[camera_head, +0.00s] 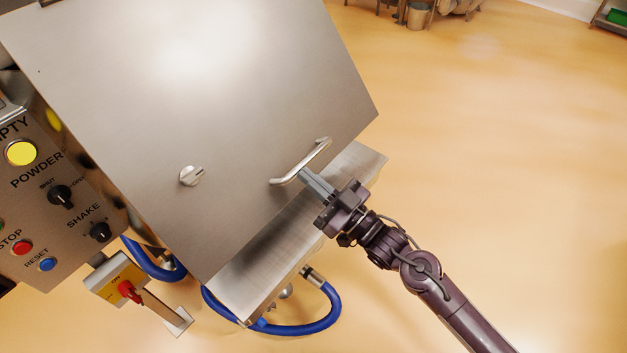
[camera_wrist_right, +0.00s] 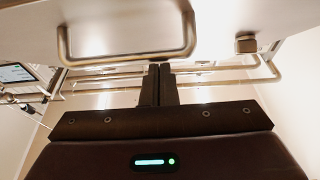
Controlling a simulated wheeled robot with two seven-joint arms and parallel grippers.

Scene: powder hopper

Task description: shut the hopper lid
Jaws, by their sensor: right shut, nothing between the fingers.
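The hopper lid (camera_head: 230,100) is a large flat steel panel in the head view, with a round knob (camera_head: 192,175) and a bar handle (camera_head: 300,165) near its lower right edge. I cannot tell how wide any gap under the lid is. My right gripper (camera_head: 306,175) is shut and empty, its fingertips right by the handle. In the right wrist view the shut fingers (camera_wrist_right: 160,72) point forward, just below and right of the middle of the handle (camera_wrist_right: 128,58). I cannot tell whether they touch it. My left gripper is not in view.
A steel ledge (camera_head: 270,265) runs along the lid's lower edge. A control panel (camera_head: 60,215) with buttons and a yellow switch box (camera_head: 117,280) stand at the left. A blue hose (camera_head: 300,328) loops below. The floor at the right is clear.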

